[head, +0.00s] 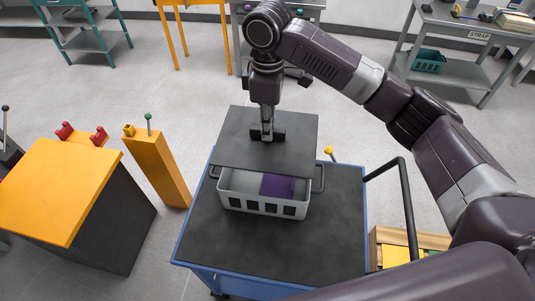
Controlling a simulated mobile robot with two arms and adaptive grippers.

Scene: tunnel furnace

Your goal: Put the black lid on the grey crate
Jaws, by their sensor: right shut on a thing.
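The black lid (237,150) is a flat dark panel held over the back part of the grey crate (264,206). My right gripper (267,136) is shut on the lid near its middle, pointing down from above. The crate stands on the dark top of a blue cart. Its front part is uncovered and shows a purple item (278,186) inside. The lid reaches past the crate at the back and sides. I cannot tell whether it touches the crate's rim. My left gripper is not in the head view.
The blue cart (200,235) has free top in front of the crate and a black handle (408,210) at right. An orange-topped block (50,190) and a yellow post (158,168) stand to the left. A wooden box (400,242) is at right.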

